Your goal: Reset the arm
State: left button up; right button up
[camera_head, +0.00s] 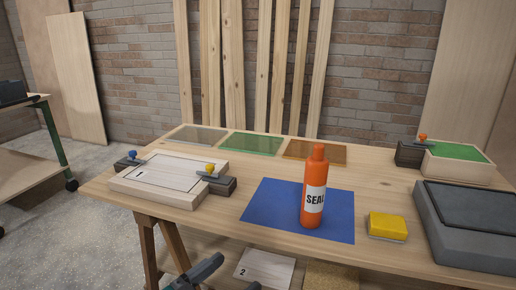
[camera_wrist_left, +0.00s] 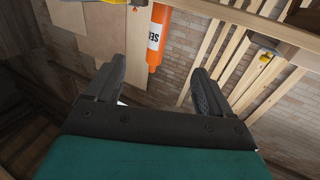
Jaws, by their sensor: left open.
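My left gripper (camera_head: 236,272) shows at the bottom edge of the head view, low in front of the workbench (camera_head: 388,258). In the left wrist view its two dark fingers (camera_wrist_left: 157,84) stand wide apart with nothing between them. An orange bottle (camera_head: 315,190) with a white label reading "SEAL" stands upright on a blue mat (camera_head: 263,212), apart from the gripper. The bottle appears upside down in the left wrist view (camera_wrist_left: 158,38), beyond the fingers. My right gripper is in neither view.
A clamped wooden board (camera_head: 150,190) lies at the bench's left. A yellow sponge-like block (camera_head: 387,226) and a grey case (camera_head: 470,225) are on the right. Three coloured panels (camera_head: 252,144) lie at the back. A board marked "2" (camera_head: 266,268) is below the bench edge.

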pick_arm(q)
jog(key=s+a+f+n+g+y, duration=0.1)
jog(key=s+a+f+n+y, duration=0.15)
jog(key=f, duration=0.35)
jog(key=s+a+f+n+g+y, duration=0.1)
jog(key=s+a+f+y, duration=0.1)
jog(key=a+f+y, duration=0.3)
jog(key=s+a+f+n+g+y, duration=0.1)
jog(key=s+a+f+n, duration=0.15)
jog(key=f, duration=0.45)
notch_tip(320, 180, up, 11)
jog(key=s+a+y+p, duration=0.1)
jog(key=s+a+p, duration=0.1)
jog(key=p, duration=1.4)
jog(key=shift+a, duration=0.45)
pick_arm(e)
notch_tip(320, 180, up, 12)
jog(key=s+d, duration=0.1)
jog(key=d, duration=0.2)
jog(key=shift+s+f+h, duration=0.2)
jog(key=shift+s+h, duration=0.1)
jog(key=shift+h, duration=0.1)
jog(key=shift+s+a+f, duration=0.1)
pick_arm(q)
jog(key=shift+c, duration=0.3)
